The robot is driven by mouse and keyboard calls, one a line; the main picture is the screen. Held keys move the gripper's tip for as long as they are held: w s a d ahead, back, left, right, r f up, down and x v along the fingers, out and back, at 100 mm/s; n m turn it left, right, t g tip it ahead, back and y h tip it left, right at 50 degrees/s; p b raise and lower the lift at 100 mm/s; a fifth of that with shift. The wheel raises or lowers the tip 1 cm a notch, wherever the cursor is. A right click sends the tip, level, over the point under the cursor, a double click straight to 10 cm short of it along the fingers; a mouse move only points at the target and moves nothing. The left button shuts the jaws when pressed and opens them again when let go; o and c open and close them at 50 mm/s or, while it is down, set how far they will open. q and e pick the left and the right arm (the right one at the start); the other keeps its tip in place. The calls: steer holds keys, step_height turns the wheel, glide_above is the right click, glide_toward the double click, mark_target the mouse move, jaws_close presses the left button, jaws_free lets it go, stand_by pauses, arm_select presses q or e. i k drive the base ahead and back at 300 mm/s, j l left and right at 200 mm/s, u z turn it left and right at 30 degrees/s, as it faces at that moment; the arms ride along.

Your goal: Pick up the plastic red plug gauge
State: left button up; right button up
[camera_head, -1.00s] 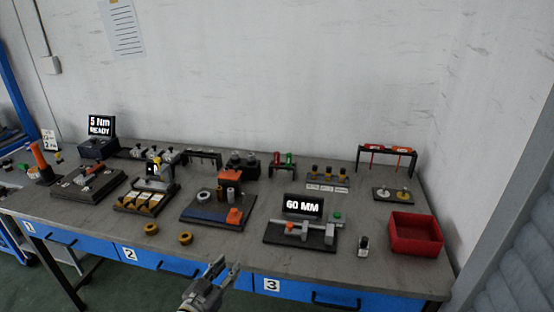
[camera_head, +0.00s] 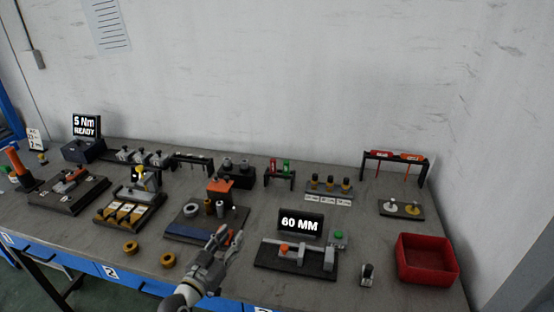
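A small dark stand (camera_head: 266,182) near the back middle of the bench holds a red plug gauge (camera_head: 273,166) and a green one (camera_head: 286,168) side by side, both upright. My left gripper (camera_head: 229,235) is in the lower middle, over the front part of the bench and well in front of the stand. Its fingers are apart with nothing seen between them. My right gripper is not in view.
Between my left gripper and the stand are a blue-edged fixture board (camera_head: 190,232) and an orange-topped block (camera_head: 219,187). A gauge with a "60 MM" display (camera_head: 300,223) stands to the right. A red bin (camera_head: 427,259) is at the right. A rack (camera_head: 394,157) holds red-handled tools.

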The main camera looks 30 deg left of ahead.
mark_target(272, 170)
steer(key=i+j, duration=0.2)
steer(key=i, duration=0.3)
steer(key=i+j, duration=0.15)
steer(key=i, duration=0.3)
